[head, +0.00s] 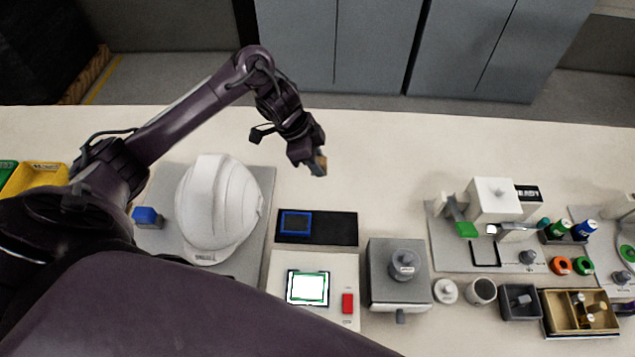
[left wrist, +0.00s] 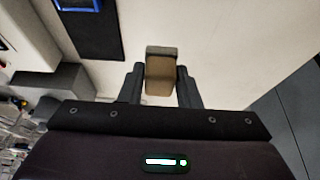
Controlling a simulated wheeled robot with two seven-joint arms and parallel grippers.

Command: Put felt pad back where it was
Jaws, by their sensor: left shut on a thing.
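My left gripper (head: 313,164) is held above the bare table behind the black mat. It is shut on a small tan block with a grey layer on one end, which looks like the felt pad (head: 320,163). In the left wrist view the felt pad (left wrist: 161,76) sits between the two dark fingers of the left gripper (left wrist: 160,84), with its grey end outward, clear of the table. A black mat (head: 335,228) with a blue-framed square (head: 295,223) lies on the table in front of the gripper. My right gripper does not show.
A white helmet shell (head: 218,205) and blue block (head: 148,216) sit on a grey board at left. A lit screen box (head: 335,262) with a red button and a grey knobbed box (head: 385,285) stand nearer. Fixtures and small parts crowd the right. The table's back strip is clear.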

